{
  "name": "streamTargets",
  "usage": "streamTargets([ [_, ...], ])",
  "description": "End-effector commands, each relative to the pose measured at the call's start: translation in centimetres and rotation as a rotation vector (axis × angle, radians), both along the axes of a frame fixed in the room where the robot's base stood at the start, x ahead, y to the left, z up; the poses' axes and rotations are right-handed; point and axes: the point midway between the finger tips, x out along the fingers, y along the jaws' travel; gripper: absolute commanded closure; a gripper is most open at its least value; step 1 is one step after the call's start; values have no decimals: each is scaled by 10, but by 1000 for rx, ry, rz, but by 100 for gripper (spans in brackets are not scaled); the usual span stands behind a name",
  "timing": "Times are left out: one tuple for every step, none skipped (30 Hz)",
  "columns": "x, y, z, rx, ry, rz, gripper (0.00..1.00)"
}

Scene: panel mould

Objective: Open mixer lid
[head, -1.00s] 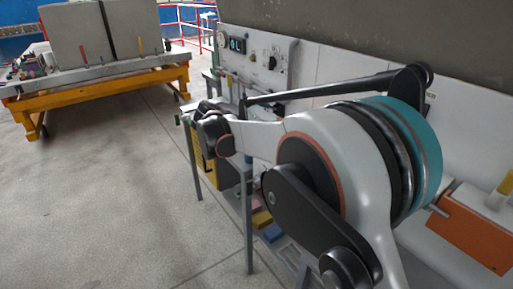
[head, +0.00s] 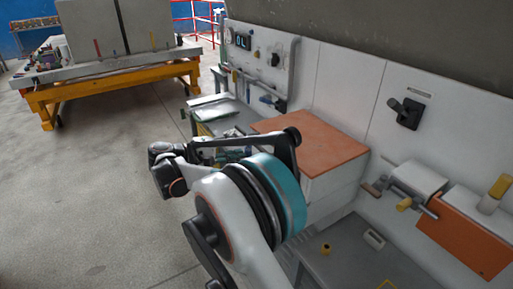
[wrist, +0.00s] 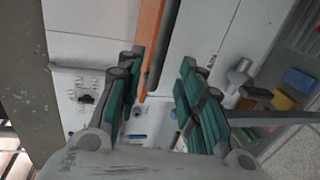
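A white box with a flat orange top (head: 315,142) stands against the wall in the head view. It looks like the mixer with its lid, and the top lies flat and closed. In the wrist view, an orange strip (wrist: 149,38) with a dark bar (wrist: 166,45) beside it runs between white surfaces; it looks like the lid's edge and handle. My gripper (wrist: 158,75) is open, its two teal-padded fingers apart with nothing between the pads. The strip and bar lie beyond the fingertips.
A control panel (head: 262,65) with a display hangs on the wall behind. An orange block with white and metal fittings (head: 462,235) is at the right. A grey surface with small parts (head: 345,265) is in front. A yellow-framed table (head: 110,85) stands far left. Floor at left is clear.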

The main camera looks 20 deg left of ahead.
Motion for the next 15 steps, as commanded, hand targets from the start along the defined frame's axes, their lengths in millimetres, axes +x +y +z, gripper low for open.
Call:
streamTargets([
  [8, -7, -4, 0, 0, -2, 66],
  [12, -11, -5, 0, 0, -3, 66],
  [18, -17, -7, 0, 0, -3, 66],
  [22, -20, -8, 0, 0, -2, 66],
  [26, -23, -9, 1, -1, -1, 66],
  [31, -28, -10, 0, 0, -2, 66],
  [35, -31, -11, 0, 0, -2, 66],
  [38, -33, -12, 0, 0, -2, 66],
  [42, -36, -13, 1, -1, 0, 66],
  [45, -38, -13, 1, -1, 0, 66],
  [47, -41, -14, 1, -1, -1, 66],
  [50, -43, -14, 0, 0, -1, 66],
  [52, -44, -15, 0, 0, -1, 66],
  [53, -46, -15, 0, 0, -1, 66],
  [55, -47, -15, 0, 0, 0, 66],
])
